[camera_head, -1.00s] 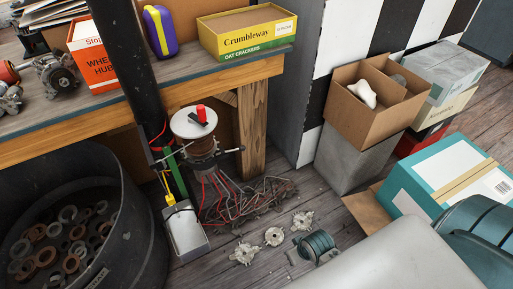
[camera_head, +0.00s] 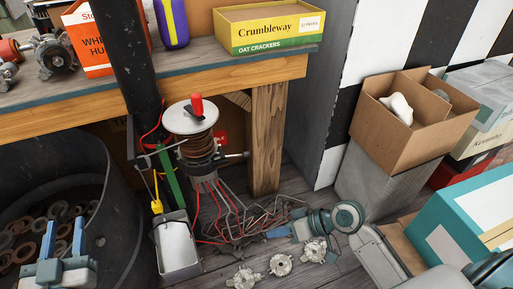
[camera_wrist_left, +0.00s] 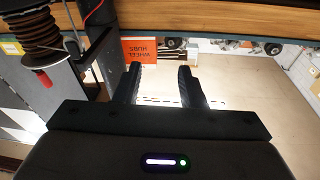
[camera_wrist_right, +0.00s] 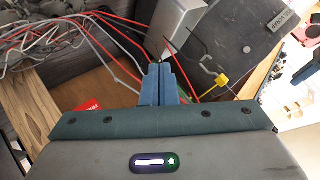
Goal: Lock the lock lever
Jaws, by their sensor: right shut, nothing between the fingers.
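A red lever (camera_head: 197,105), which I take to be the lock lever, stands up from a pale round disc (camera_head: 191,119) on top of a brown wire spool (camera_head: 197,145). The lever also shows, upside down, at the left of the left wrist view (camera_wrist_left: 42,79). My left gripper (camera_head: 69,243) is at the lower left, over the dark tub and well apart from the lever. Its fingers are open and empty in the left wrist view (camera_wrist_left: 159,72). My right gripper (camera_head: 270,234) is low, right of the spool, beside the wires. Its fingers are together and empty in the right wrist view (camera_wrist_right: 160,70).
A black post (camera_head: 136,60) and the wooden bench (camera_head: 210,80) stand close behind the spool. Red and grey wires (camera_head: 235,215) spread below it. A grey metal box (camera_head: 176,245) stands in front. Several small metal parts (camera_head: 280,265) lie on the floor.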

